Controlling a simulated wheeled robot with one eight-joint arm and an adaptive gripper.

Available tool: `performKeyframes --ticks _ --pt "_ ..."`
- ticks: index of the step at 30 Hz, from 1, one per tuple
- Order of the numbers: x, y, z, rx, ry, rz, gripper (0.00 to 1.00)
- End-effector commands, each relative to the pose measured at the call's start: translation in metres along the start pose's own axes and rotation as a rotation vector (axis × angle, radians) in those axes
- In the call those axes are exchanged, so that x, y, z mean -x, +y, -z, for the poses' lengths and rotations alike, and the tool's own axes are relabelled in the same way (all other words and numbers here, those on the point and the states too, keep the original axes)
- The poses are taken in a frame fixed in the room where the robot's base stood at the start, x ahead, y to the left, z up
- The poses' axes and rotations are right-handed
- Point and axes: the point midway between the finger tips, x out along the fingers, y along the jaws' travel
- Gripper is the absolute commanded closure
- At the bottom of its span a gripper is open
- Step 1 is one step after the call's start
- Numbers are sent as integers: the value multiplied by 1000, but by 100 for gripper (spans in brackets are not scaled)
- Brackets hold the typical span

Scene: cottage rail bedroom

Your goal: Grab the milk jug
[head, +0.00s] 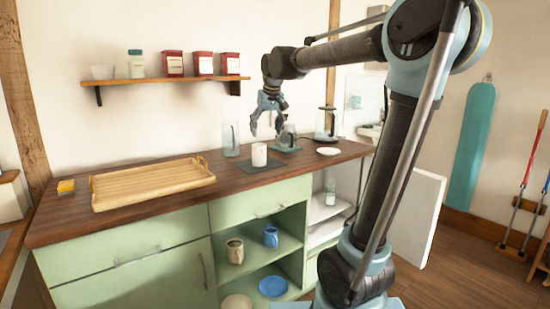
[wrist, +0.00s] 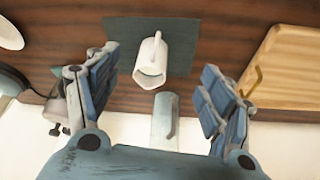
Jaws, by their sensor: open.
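A small white jug (head: 259,154) stands upright on a dark mat (head: 262,168) on the wooden counter. It also shows in the wrist view (wrist: 151,60), with its open mouth and its handle in sight, on the same dark mat (wrist: 182,35). I take it for the milk jug. My gripper (head: 266,127) is open and empty, pointing down above and near the jug in the head view. In the wrist view the jug appears between the two spread fingers (wrist: 158,75), with no visible contact.
A tall clear glass vessel (head: 231,138) stands close behind the jug, also in the wrist view (wrist: 165,122). A wooden tray (head: 150,186) lies to the left. To the right are a grey-green item (head: 288,139), a white plate (head: 328,151) and a glass pot (head: 326,124).

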Motion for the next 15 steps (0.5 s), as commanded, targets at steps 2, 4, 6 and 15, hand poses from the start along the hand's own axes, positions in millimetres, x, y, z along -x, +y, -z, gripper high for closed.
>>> performKeyframes --ticks 2,4,6,15 --pt "1 -7 17 9 6 4 26" --pt "2 -7 26 10 10 5 26" --pt "1 -6 31 8 13 5 26" --pt "-38 11 32 -13 14 -3 26"
